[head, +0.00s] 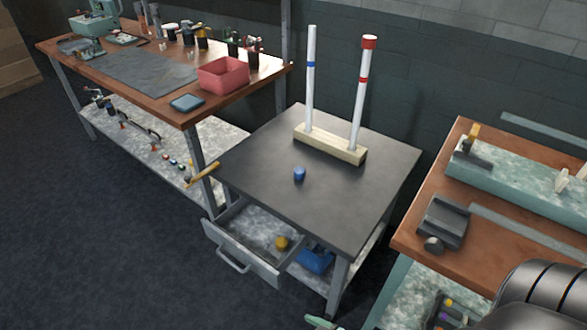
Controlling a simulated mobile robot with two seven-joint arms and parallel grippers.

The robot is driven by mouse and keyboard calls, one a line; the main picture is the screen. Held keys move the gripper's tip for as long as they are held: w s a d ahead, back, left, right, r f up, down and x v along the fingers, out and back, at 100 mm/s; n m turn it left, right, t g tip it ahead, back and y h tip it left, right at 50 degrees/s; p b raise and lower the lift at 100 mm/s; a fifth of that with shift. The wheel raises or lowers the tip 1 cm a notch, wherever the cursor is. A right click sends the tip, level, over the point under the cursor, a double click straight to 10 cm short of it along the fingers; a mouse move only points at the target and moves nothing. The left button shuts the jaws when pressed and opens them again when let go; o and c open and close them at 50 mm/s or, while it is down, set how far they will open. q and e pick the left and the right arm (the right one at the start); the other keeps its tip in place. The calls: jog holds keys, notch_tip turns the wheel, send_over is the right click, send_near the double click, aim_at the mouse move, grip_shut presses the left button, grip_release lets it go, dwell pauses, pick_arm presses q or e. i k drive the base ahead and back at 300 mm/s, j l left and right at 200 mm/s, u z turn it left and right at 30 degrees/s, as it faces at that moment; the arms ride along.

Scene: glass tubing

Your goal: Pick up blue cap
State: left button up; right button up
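The blue cap (299,174) stands on the dark top of the small table (345,200), near its middle. Behind it, a pale wooden block (330,146) holds two upright white tubes. The left tube (311,85) has a blue band and no cap on its top. The right tube (358,110) has a red band and a red cap (369,42) on its top. A dark rounded part at the lower right seems to be my own arm.
An open drawer (240,262) under the small table juts toward the front left, with a yellow item (282,242) inside. A workbench (130,75) with a pink bin (222,75) stands left, another bench (420,240) right. The tabletop around the cap is clear.

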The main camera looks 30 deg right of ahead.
aim_at(299, 171)
jog(key=i+z, duration=0.15)
jog(key=z, duration=0.25)
jog(key=i+j+z, duration=0.1)
jog(key=z, duration=0.3)
jog(key=i+j+z, duration=0.1)
jog(key=z, duration=0.3)
jog(key=i+j+z, duration=0.15)
jog(key=j, duration=0.15)
jog(key=j+z, duration=0.15)
jog(key=j, duration=0.15)
jog(key=i+j+z, duration=0.15)
jog(key=j, duration=0.2)
jog(key=i+j, duration=0.1)
jog(key=j, duration=0.35)
jog(key=i+j+z, duration=0.1)
jog(key=j, duration=0.4)
jog(key=i+j, duration=0.15)
jog(key=j, duration=0.3)
jog(key=i+j, duration=0.1)
jog(key=j, duration=0.35)
jog(key=z, duration=0.05)
